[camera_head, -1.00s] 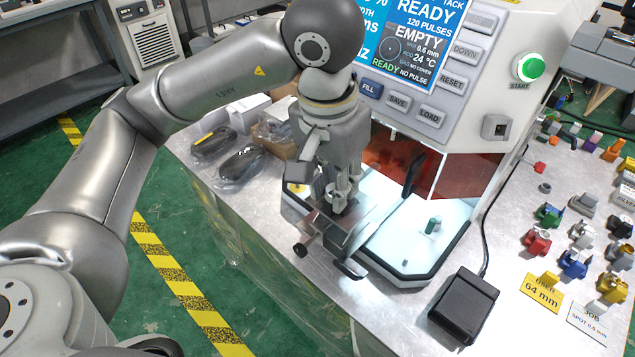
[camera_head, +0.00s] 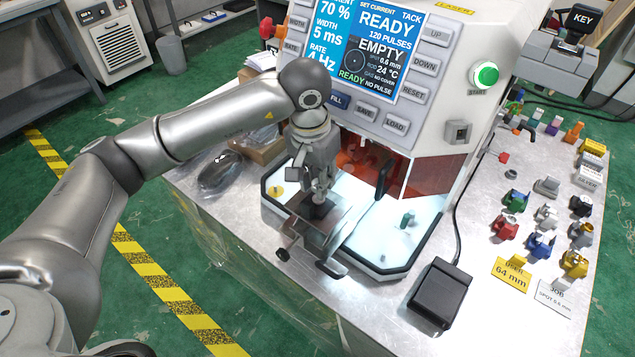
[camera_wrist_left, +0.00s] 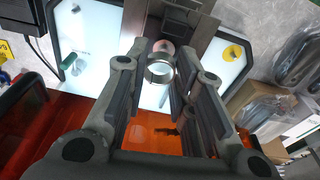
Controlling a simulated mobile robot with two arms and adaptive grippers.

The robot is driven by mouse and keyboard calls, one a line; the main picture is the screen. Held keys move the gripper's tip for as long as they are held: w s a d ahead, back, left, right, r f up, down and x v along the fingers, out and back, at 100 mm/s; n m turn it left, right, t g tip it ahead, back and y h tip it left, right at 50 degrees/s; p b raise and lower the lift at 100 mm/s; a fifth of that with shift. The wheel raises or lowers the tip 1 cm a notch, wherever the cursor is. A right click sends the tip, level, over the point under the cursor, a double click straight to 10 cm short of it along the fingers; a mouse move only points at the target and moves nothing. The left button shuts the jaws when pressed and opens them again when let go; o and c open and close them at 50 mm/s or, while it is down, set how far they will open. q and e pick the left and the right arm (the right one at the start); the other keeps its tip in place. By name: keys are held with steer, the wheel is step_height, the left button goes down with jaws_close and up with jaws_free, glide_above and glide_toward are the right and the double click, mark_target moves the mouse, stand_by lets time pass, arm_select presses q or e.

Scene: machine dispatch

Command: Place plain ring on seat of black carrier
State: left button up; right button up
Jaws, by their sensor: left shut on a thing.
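My left gripper (camera_head: 318,194) points down over the metal fixture at the front of the machine's white bed. In the left wrist view its fingers (camera_wrist_left: 165,58) are shut on a plain silver ring (camera_wrist_left: 159,72), held between the fingertips with its opening visible. The ring cannot be made out in the head view. A black carrier (camera_head: 581,205) appears to stand among the coloured carriers on the right of the bench. A dark block (camera_head: 312,208) lies right below the gripper on the fixture; whether it is a carrier, and whether the ring touches it, I cannot tell.
The machine's panel (camera_head: 375,55) rises behind the gripper. A green peg (camera_head: 407,220) stands on the white bed, and a yellow piece (camera_head: 276,190) sits at its left. A black pedal (camera_head: 438,292) lies in front. Bagged items (camera_head: 220,170) lie left of the machine.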

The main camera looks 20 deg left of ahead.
arm_select(q)
steer(key=shift+w+f, duration=0.2)
steer(key=shift+f, duration=0.05)
steer(key=f, duration=0.1)
steer(key=f+p, duration=0.1)
steer(key=p, duration=0.1)
steer(key=shift+w+a+f, duration=0.1)
steer(key=shift+w+f, duration=0.15)
steer(key=shift+f, duration=0.6)
steer(key=shift+f, duration=0.2)
steer(key=o, duration=0.9)
steer(key=shift+r, duration=0.1)
